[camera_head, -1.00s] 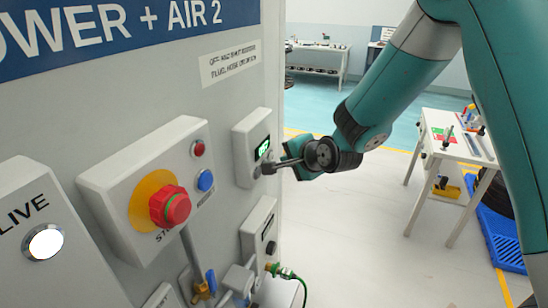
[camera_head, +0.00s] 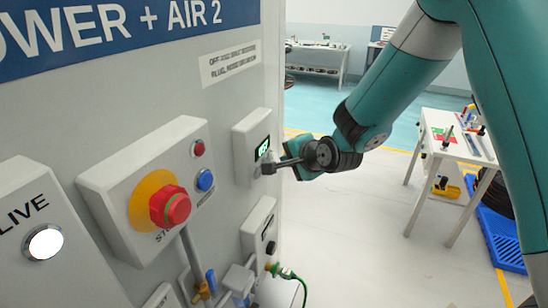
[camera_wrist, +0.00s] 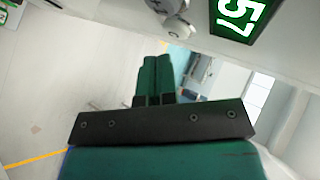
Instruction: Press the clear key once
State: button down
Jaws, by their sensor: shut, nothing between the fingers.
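A pale counter box (camera_head: 242,140) with a lit green display (camera_head: 262,149) is mounted near the right edge of the panel. In the wrist view the display (camera_wrist: 238,17) is close, tilted, and shows "57". In the wrist view my shut fingers (camera_wrist: 155,62) point up toward the panel.
A box with a red stop button (camera_head: 170,206), a small red button (camera_head: 199,148) and a blue button (camera_head: 205,180) is to the left. A lower box (camera_head: 259,228) and a green hose (camera_head: 288,275) are below. A white table (camera_head: 452,150) stands right; open floor lies between.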

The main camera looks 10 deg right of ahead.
jog(key=shift+w+a, duration=0.1)
jog(key=shift+w+a, duration=0.25)
jog(key=shift+w+a, duration=0.2)
jog(key=shift+a, duration=0.1)
dwell(1.1)
jog(key=shift+s+d+b, duration=0.4)
jog(key=shift+s+d, duration=0.05)
jog(key=shift+d, duration=0.15)
jog(key=shift+s+d+b, duration=0.45)
jog(key=shift+s+d, duration=0.3)
jog(key=shift+d, duration=0.3)
jog(key=shift+s+d+b, duration=0.4)
jog(key=shift+s+d, duration=0.35)
jog(key=shift+d, duration=0.25)
